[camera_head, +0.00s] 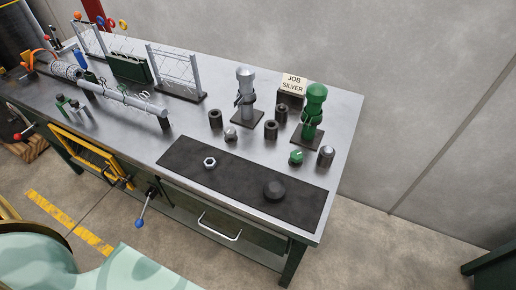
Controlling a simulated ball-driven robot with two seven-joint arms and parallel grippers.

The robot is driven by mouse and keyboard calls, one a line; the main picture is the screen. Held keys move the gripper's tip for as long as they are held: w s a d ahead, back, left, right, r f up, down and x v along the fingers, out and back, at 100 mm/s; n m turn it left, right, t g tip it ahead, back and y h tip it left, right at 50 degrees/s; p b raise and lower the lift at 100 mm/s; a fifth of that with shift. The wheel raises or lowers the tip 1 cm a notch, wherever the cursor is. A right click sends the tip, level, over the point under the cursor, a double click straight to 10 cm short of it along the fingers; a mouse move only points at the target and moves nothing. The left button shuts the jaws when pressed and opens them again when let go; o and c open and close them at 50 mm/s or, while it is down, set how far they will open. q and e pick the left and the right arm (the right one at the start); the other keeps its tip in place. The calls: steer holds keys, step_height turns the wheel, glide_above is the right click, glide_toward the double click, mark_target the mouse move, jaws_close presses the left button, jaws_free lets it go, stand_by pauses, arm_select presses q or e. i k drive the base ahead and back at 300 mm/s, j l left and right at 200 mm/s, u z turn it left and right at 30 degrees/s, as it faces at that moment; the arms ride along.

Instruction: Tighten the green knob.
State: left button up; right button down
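A small green knob (295,158) with a pale mark on top sits on the grey metal bench top (345,128) near its right end. It stands in front of a green post (314,104) on a dark square base. The post has a rounded green top and a band or clamp around its middle, whose detail is too small to tell. A similar silver post (244,90) stands to the left, with a small silver knob (231,133) in front of it. Neither of my grippers is in view.
A sign reading "JOB SILVER" (293,84) stands between the posts. Several dark cylinders (271,129) stand around them. A black mat (240,187) at the front holds a hex nut (210,162) and a dark round piece (274,190).

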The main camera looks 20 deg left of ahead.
mark_target(296, 156)
steer(key=i+l+u, duration=0.1)
steer(key=u, duration=0.3)
steer(key=i+l+u, duration=0.1)
steer(key=l+u, duration=0.25)
steer(key=i+l+u, duration=0.1)
steer(key=u, duration=0.3)
steer(key=l+u, duration=0.35)
